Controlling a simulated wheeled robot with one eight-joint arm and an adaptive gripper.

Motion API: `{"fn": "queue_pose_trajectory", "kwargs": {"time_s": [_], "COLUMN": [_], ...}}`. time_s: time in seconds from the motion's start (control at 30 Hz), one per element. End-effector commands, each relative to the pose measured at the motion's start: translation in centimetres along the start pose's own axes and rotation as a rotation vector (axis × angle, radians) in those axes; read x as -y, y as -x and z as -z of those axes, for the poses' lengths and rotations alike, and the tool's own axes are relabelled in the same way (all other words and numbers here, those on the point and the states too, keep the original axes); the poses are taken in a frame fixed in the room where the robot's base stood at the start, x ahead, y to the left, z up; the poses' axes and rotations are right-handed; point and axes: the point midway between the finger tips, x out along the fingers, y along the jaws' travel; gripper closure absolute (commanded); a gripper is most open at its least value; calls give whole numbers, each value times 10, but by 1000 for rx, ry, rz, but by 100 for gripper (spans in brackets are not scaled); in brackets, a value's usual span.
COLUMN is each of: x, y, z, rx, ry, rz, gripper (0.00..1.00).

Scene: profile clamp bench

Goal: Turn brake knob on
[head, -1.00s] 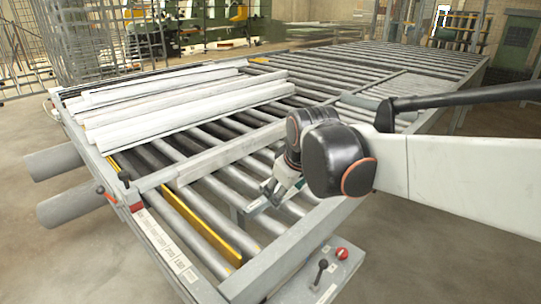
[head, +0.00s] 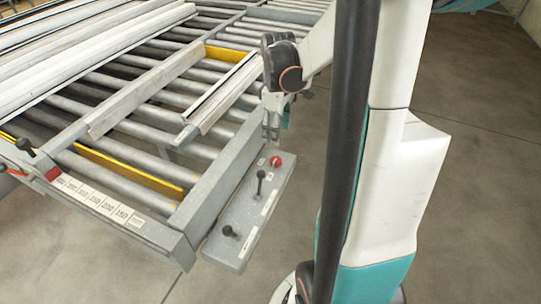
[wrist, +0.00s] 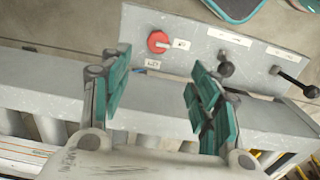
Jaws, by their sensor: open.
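A grey control panel (head: 238,235) is fixed along the near right side of the roller bench. It carries a red round knob (head: 275,161) at its far end and two black-knobbed levers, one in the middle (head: 261,176) and one near the front (head: 228,231). Their labels are too small to read, so I cannot tell which is the brake knob. My gripper (head: 272,132) points down at the bench's edge, just beyond the red knob. In the wrist view my gripper (wrist: 158,66) is open and empty. The red knob (wrist: 158,41) shows past and between its fingertips, apart from them.
A grey bench rail (head: 215,185) runs beside the panel. Long pale profiles (head: 85,50) lie on the rollers at left, and a metal profile (head: 220,95) lies near my gripper. A scale strip (head: 100,200) and a black-knobbed handle (head: 25,145) are at left. The floor at right is clear.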

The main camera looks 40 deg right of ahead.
Motion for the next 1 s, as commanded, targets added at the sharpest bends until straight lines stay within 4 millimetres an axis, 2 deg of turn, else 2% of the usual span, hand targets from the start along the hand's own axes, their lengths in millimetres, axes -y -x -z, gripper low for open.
{"fn": "queue_pose_trajectory", "kwargs": {"time_s": [0.3,0.5,0.7,1.0], "x": [0,0,0,0], "y": [-65,-99,-118,-122], "z": [1,1,1,1], "rx": [-1,-1,-1,-1], "ry": [0,0,0,0], "rz": [-1,-2,-2,-2], "gripper": [44,44,44,44]}}
